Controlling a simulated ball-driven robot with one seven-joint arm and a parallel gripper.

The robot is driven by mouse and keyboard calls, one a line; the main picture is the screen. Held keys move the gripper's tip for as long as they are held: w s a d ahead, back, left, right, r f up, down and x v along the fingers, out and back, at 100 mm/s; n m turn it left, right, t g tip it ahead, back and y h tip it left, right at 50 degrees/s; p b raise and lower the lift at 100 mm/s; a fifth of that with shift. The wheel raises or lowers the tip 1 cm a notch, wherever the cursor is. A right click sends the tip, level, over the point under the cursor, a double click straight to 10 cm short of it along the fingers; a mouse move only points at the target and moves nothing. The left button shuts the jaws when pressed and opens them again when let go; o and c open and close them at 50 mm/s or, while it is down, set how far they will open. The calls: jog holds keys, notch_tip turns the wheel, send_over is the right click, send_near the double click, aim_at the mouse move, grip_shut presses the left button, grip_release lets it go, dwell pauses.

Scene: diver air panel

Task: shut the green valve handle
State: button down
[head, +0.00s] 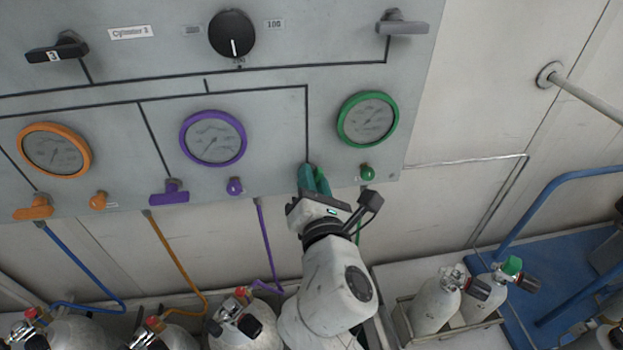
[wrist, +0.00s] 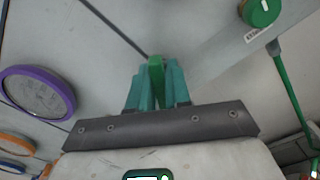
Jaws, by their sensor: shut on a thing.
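The green valve handle (wrist: 156,72) is on the lower edge of the grey panel, at the lower end of a black line. In the wrist view it points from the panel toward my gripper (wrist: 157,90). My gripper's teal fingers are shut on it, one on each side. In the head view my gripper (head: 314,182) covers most of the handle, so its exact angle there is hard to tell. The green gauge (head: 367,120) and a green knob (head: 367,173) are to the right of the handle.
A purple valve handle (head: 169,193) and purple knob (head: 235,186) are to the left, with an orange handle (head: 35,207) further left. Gas cylinders (head: 247,325) stand below the panel. A blue rail (head: 560,185) is at the right. The wall right of the panel is mostly clear.

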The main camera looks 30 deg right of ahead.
jog(key=m, duration=0.3)
jog(key=m+b, duration=0.1)
jog(key=m, duration=0.1)
jog(key=shift+d+f+m, duration=0.1)
jog(key=shift+f+m, duration=0.1)
jog(key=shift+m, duration=0.2)
jog(key=m+b, duration=0.2)
jog(key=m, duration=0.3)
jog(key=shift+f+b, duration=0.15)
jog(key=shift+b, duration=0.15)
jog(key=shift+d+m, duration=0.1)
jog(key=shift+m, duration=0.3)
jog(key=c, duration=1.1)
grip_release()
jog(key=shift+c, duration=0.2)
jog(key=shift+s, duration=0.15)
jog(key=b+v, duration=0.1)
jog(key=v, duration=0.9)
jog(key=shift+s+b, duration=0.3)
jog(key=shift+b, duration=0.1)
